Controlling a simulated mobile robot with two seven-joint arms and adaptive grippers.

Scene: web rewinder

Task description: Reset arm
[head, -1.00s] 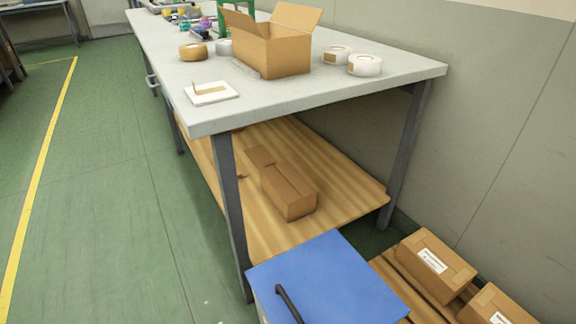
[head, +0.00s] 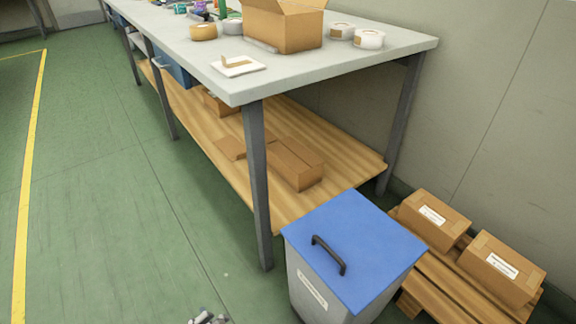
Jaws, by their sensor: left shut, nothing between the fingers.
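My left gripper (head: 208,318) shows only in part at the bottom edge of the head view, over the green floor. Its fingers look closed and nothing shows between them. It is apart from the table and the bin. My right gripper is not in view.
A grey worktable (head: 330,68) with an open carton (head: 283,30) and tape rolls (head: 368,39) stands ahead. Its wooden lower shelf (head: 350,165) holds boxes. A blue-lidded bin (head: 355,250) stands at its near end, beside a pallet (head: 465,285) with boxes. Green floor at left is clear.

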